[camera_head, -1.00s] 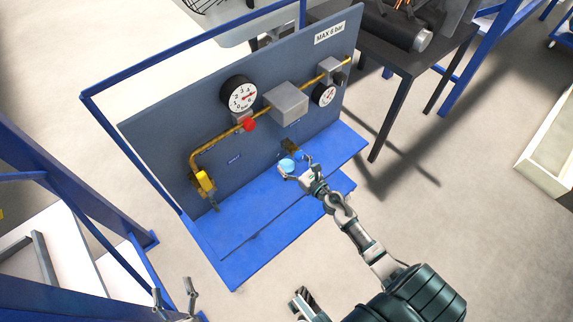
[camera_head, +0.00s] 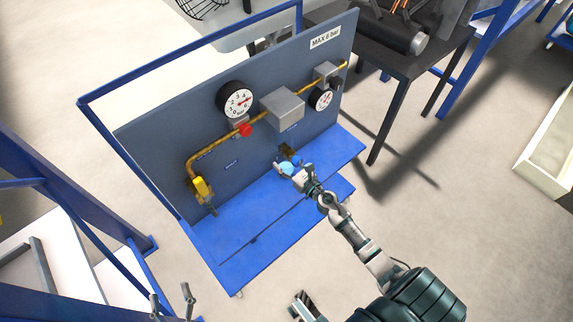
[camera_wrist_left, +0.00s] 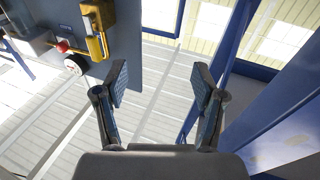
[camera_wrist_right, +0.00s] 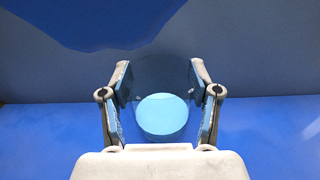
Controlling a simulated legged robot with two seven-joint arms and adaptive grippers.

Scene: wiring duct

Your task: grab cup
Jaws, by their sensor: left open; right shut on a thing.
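The cup is light blue inside and transparent-looking around its rim; in the head view the cup (camera_head: 286,168) stands on the blue shelf of the panel, and in the right wrist view the cup (camera_wrist_right: 162,115) sits between the fingers. My right gripper (camera_head: 291,171) is shut on the cup, with its fingers (camera_wrist_right: 159,90) on either side of it. My left gripper (camera_head: 172,299) is open and empty at the bottom left of the head view; its spread fingers (camera_wrist_left: 160,90) also show in the left wrist view.
The blue shelf (camera_head: 240,250) lies before a grey panel (camera_head: 160,130) with a yellow pipe, a gauge (camera_head: 235,100), a red knob (camera_head: 246,130) and a yellow valve (camera_head: 201,188). A dark table (camera_head: 400,60) stands behind right. Blue frame posts (camera_head: 60,210) rise at left.

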